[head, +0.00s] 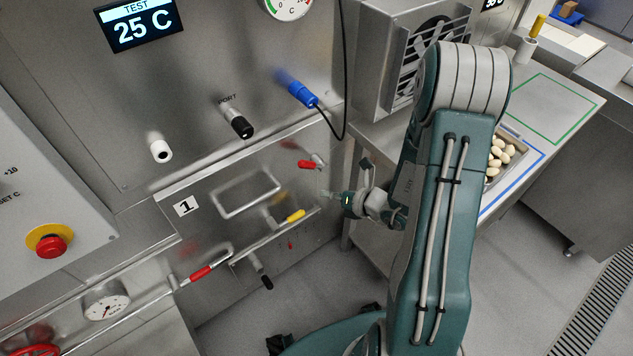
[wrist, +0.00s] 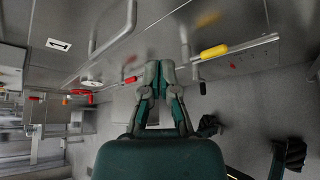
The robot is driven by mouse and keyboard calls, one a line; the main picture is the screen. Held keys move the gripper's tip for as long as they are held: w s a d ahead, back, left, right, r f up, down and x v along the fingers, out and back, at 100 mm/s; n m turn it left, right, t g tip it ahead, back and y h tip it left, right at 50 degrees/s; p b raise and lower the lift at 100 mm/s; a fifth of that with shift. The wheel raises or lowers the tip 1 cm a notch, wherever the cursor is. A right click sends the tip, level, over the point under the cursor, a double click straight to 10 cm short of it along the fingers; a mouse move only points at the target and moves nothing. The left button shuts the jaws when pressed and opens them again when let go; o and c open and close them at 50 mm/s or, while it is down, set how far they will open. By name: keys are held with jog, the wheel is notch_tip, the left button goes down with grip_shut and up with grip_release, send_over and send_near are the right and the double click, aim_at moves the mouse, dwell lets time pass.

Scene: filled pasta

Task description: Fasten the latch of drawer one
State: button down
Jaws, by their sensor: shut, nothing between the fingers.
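Drawer one has a steel front (head: 232,235) with a white "1" label (head: 187,206) and a bar handle (head: 247,195). A red-gripped lever (head: 310,164) sits at its upper right edge, and a yellow-gripped lever (head: 296,216) lies along its lower right edge. The frames do not show which lever is the latch. The yellow grip also shows in the wrist view (wrist: 214,51), right of my fingers. My gripper (head: 328,195) is shut and empty, just right of the drawer front, between the two levers in height. In the wrist view its fingertips (wrist: 160,68) are together.
Another red-gripped lever (head: 202,272) and a black knob (head: 267,282) are below the drawer. A blue plug (head: 301,94) with a hanging black cable is above. A steel table (head: 560,95) with a tray of pale pasta stands right, partly behind my arm.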

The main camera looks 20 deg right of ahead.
aim_at(310, 164)
jog(key=x, duration=0.9)
jog(key=r, duration=0.1)
jog(key=w+d+r, duration=0.1)
jog(key=d+r, duration=0.1)
jog(key=shift+w+d, duration=0.15)
jog(key=shift+w, duration=0.2)
jog(key=shift+w+d+r+m+y, duration=0.1)
jog(key=shift+d+r+m+y, duration=0.15)
jog(key=shift+r+m+y, duration=0.25)
jog(key=m+y, duration=0.1)
jog(key=d+r+m+y, duration=0.1)
jog(key=shift+w+d+r+m+t, duration=0.25)
jog(key=shift+d+r+m+t, duration=0.05)
jog(key=d+m, duration=0.1)
jog(key=d+r+m+y, duration=0.1)
jog(key=shift+w+d+r+m+t+y, duration=0.15)
jog(key=shift+w+d+m+t+y, duration=0.15)
jog(key=shift+w+m+t, duration=0.1)
dwell(0.6)
